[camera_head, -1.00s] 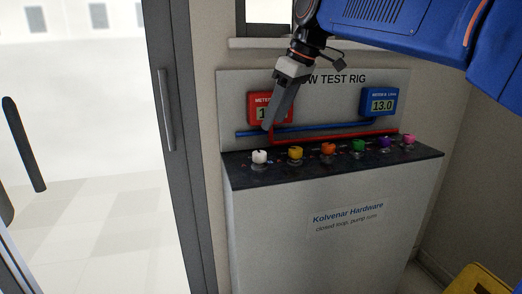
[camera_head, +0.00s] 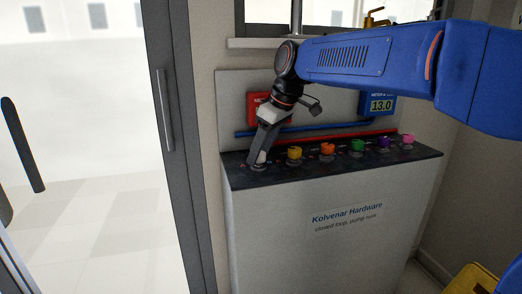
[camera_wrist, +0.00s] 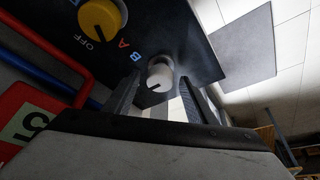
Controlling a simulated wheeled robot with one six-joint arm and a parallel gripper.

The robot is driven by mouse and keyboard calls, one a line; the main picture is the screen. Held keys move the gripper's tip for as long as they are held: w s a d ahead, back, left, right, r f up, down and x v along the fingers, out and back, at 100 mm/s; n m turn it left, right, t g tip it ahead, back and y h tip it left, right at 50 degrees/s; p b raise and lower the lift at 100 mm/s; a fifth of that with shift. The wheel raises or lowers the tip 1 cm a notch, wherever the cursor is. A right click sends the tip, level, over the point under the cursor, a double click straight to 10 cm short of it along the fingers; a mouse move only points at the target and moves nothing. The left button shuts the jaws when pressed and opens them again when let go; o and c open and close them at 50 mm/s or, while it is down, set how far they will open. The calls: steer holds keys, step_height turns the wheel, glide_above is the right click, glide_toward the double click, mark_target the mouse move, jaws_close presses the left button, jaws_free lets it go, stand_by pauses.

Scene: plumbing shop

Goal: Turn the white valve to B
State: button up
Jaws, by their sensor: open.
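The white valve (camera_wrist: 159,74) is a round knob with a dark pointer mark, on the dark panel top. In the wrist view it lies between the fingers of my open gripper (camera_wrist: 160,100), with a gap on each side. Letters A and B are printed beside it toward the yellow valve. In the head view my gripper (camera_head: 259,158) points down at the left end of the panel and hides most of the white valve (camera_head: 262,157). I cannot tell whether the fingers touch it.
The yellow valve (camera_head: 294,153) is the nearest neighbour, with orange, green, purple and pink valves farther right. Red and blue pipes run behind them. The red meter (camera_head: 254,101) is mostly hidden by my arm; the blue meter (camera_head: 381,105) reads 13.0.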

steer(key=c, duration=1)
steer(key=shift+c, duration=0.2)
steer(key=shift+m, duration=0.3)
steer(key=m+t, duration=0.1)
steer(key=m, duration=0.1)
steer(key=m+h, duration=0.1)
steer(key=m, duration=0.2)
steer(key=shift+s+a+t, duration=0.15)
steer(key=shift+a+t, duration=0.05)
steer(key=shift+t, duration=0.2)
steer(key=m+h, duration=0.1)
steer(key=m, duration=0.2)
steer(key=m+h, duration=0.1)
steer(key=m, duration=0.2)
steer(key=shift+a+t+h, duration=0.1)
steer(key=shift+t+h, duration=0.2)
steer(key=shift+m, duration=0.3)
steer(key=o, duration=1)
